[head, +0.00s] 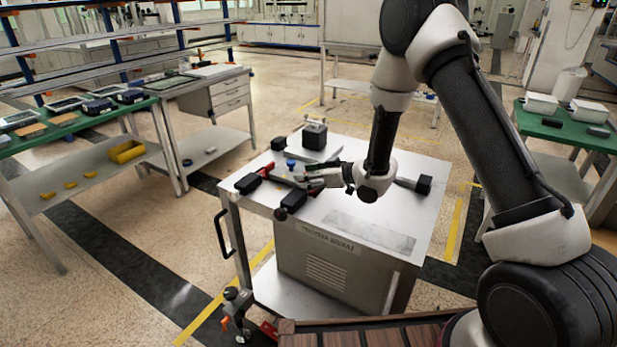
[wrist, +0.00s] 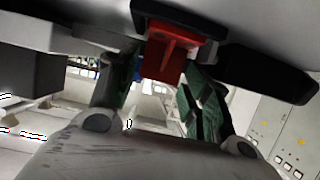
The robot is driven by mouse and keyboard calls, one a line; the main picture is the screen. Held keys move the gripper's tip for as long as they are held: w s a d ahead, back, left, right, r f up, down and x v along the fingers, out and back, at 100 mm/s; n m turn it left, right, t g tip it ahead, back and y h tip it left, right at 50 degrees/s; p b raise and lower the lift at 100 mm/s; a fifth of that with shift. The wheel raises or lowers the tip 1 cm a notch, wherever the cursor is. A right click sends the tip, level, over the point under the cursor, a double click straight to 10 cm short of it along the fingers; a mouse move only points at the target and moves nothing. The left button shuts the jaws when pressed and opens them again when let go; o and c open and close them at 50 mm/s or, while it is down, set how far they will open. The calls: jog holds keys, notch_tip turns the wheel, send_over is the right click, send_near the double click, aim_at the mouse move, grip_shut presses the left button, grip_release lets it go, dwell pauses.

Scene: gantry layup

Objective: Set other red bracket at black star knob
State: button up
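A red bracket (head: 265,170) is at the left end of the metal cart top in the head view, among black handle-like parts. My gripper (head: 298,178) is low over the cart top, pointing left toward it. In the wrist view the red bracket (wrist: 168,58) hangs beneath a dark part, at the far end of my fingers (wrist: 155,85). The fingers stand apart with background between them; whether either touches the bracket is unclear. A blue-topped part (head: 290,163) stands beside the gripper. I cannot single out the black star knob among the black parts.
A black box (head: 315,136) stands at the back of the cart top (head: 395,208). A black-ended part (head: 422,185) lies at the right. Green-topped benches (head: 60,130) stand left and right. A red piece (head: 268,328) and a clamp-like device (head: 238,310) are at the bottom.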

jog(key=shift+d+r, duration=0.15)
jog(key=shift+r, duration=0.05)
jog(key=s+d+r+m+t+h, duration=0.15)
jog(key=s+d+r+h, duration=0.3)
jog(key=d+r, duration=0.7)
jog(key=s+d+r+m+h, duration=0.3)
jog(key=d+r+h, duration=0.35)
jog(key=d, duration=0.85)
jog(key=s+d+r+m+g+h, duration=0.15)
jog(key=s+d+r+m, duration=0.4)
jog(key=s, duration=0.75)
jog(key=s+r+m+g+y, duration=0.1)
jog(key=s+r+g, duration=0.2)
jog(key=s, duration=1.5)
jog(key=shift+a, duration=0.2)
jog(key=shift+o, duration=0.2)
jog(key=shift+w, duration=0.1)
